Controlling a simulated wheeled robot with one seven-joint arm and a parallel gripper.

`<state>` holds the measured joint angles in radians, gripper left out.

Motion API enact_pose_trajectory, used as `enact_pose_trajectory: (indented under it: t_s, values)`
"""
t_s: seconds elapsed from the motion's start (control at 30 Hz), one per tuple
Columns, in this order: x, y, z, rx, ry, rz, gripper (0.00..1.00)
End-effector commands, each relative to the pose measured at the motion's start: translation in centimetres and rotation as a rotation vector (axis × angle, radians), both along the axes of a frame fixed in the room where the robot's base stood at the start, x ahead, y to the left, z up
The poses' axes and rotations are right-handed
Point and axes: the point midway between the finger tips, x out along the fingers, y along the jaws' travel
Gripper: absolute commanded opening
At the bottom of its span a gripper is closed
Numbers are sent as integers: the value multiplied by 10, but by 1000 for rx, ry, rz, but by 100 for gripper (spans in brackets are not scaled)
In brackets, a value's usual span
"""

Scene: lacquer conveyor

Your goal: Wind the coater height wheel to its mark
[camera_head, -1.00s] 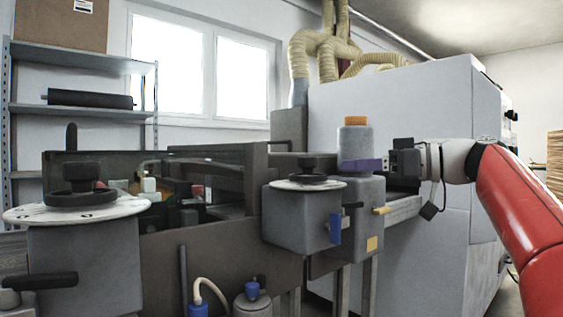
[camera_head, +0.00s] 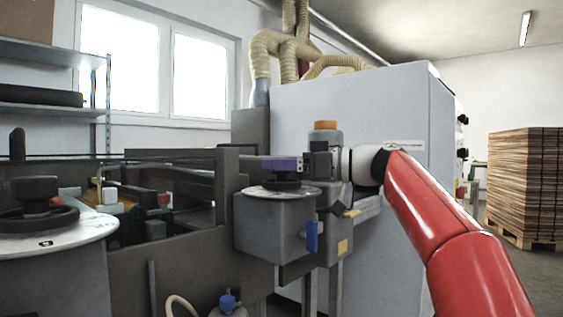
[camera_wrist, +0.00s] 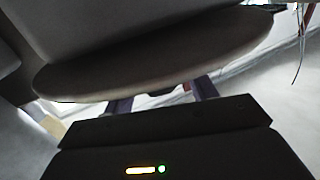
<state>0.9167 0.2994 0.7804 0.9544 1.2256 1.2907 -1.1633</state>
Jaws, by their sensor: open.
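Two handwheels on pale dial plates show in the head view: a large one (camera_head: 38,203) at the left and a smaller dark one (camera_head: 284,184) on a grey housing (camera_head: 270,225) near the middle. Which one is the coater height wheel I cannot tell. My gripper (camera_head: 272,164) is open, its purple fingers just above the smaller wheel and partly covering it. Contact cannot be made out. In the wrist view the purple fingertips (camera_wrist: 160,97) lie apart, largely hidden behind a large rounded grey-brown shape. The wheel's mark is too small to read.
A grey bottle with an orange cap (camera_head: 325,135) stands right behind my gripper. A blue lever (camera_head: 312,236) sticks out of the housing front. The tall grey cabinet (camera_head: 370,110) is behind. A stacked pallet (camera_head: 525,185) stands far right, with open floor before it.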

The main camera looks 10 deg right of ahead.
Motion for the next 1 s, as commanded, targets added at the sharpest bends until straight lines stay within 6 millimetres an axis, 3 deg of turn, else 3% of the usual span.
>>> enact_pose_trajectory:
  t_s: [0.2, 0.53, 1.0]
  values:
    - [0, 0, 0, 0, 0, 0, 56]
    - [0, 0, 0, 1, 1, 0, 14]
    - [-1, 2, -6, -2, -3, -133, 14]
